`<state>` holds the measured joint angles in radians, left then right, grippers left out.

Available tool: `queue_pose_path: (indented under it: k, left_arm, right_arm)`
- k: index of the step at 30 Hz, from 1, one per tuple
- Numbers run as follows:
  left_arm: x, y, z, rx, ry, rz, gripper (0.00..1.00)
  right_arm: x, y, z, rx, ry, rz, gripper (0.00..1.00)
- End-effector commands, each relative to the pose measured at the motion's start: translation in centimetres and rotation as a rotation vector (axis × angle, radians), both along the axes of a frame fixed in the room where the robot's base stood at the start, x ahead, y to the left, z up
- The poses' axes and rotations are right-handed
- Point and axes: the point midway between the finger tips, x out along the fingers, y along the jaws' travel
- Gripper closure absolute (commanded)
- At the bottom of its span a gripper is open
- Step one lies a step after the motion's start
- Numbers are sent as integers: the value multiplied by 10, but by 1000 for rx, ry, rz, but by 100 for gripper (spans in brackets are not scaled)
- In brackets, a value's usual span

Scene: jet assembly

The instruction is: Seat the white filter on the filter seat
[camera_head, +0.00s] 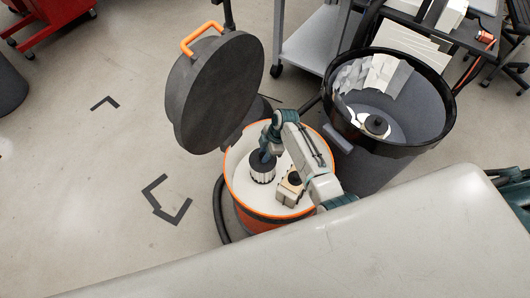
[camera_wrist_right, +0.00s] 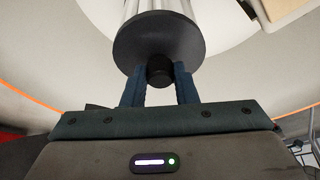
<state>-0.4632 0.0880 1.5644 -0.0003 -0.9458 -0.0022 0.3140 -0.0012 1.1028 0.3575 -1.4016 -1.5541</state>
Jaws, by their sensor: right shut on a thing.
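The white filter (camera_head: 262,174) has a dark round cap and pale pleated sides. It is inside the orange-rimmed drum (camera_head: 229,182), over the white interior. My right gripper (camera_head: 267,152) is above it. In the right wrist view, my right gripper (camera_wrist_right: 160,76) is shut on the black knob (camera_wrist_right: 159,73) of the dark cap (camera_wrist_right: 158,42), with the white filter body (camera_wrist_right: 157,5) beyond. A beige block with a black round top (camera_head: 289,190) stands beside the filter in the drum. I cannot make out the filter seat or whether the filter touches it. My left gripper is not in view.
The drum's round dark lid (camera_head: 217,92), with an orange handle (camera_head: 201,38), stands open at the left. A grey bin (camera_head: 385,165) at the right holds another dark-capped filter (camera_head: 376,125) and white sheets. A grey cart (camera_head: 312,40) is behind. The floor at left is mostly clear.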

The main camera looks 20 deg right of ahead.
Motion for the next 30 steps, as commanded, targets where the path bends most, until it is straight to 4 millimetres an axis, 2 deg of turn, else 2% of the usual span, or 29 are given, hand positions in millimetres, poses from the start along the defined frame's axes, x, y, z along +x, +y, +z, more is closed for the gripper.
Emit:
queue_pose_path:
  k: [14, 15, 18, 30]
  left_arm:
    - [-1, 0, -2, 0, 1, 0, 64]
    - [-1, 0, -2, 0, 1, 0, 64]
    - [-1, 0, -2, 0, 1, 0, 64]
    - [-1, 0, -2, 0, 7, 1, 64]
  right_arm:
    - [0, 0, -3, 0, -1, 0, 100]
    - [0, 0, -3, 0, -1, 0, 70]
    - [0, 0, -3, 0, 0, 0, 50]
    - [0, 0, -3, 0, 1, 0, 49]
